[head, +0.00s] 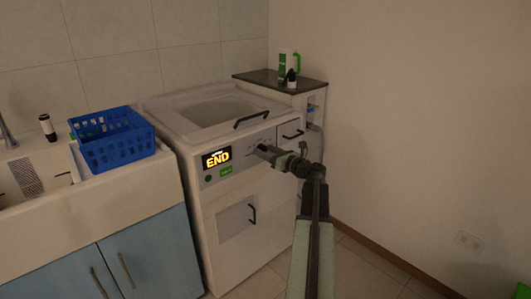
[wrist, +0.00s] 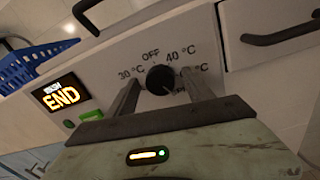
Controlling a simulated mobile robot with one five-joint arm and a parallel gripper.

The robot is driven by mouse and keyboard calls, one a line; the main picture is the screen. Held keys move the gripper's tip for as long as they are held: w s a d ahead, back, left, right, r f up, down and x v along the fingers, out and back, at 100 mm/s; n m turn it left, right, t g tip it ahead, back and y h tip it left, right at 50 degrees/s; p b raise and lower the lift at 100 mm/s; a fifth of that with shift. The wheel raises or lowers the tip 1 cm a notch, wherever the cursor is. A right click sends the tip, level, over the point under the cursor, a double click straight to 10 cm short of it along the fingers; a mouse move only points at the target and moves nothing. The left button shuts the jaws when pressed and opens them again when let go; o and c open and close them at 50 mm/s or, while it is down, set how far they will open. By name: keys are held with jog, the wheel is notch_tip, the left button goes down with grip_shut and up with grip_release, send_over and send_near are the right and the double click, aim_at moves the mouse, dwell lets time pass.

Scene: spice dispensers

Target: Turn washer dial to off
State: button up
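The washer (head: 235,205) stands against the wall with a lit END display (head: 216,158) on its front panel. In the wrist view its black round dial (wrist: 160,79) is ringed by printed labels: OFF above, 30 °C at the left, 40 °C at the upper right, others to the right and lower right. A small pale mark shows on the dial's lower right; its exact setting is hard to read. My gripper (wrist: 161,86) is open, one finger on each side of the dial with visible gaps. In the head view my gripper (head: 266,152) covers the dial.
A blue basket (head: 112,140) sits on the counter left of the washer. The display also shows in the wrist view (wrist: 61,95), above a green button (wrist: 92,115). Dark handles (head: 252,119) stick out nearby. Open floor lies right of my arm.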

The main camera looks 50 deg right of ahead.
jog(key=c, duration=1)
jog(key=shift+a, duration=0.15)
grip_shut()
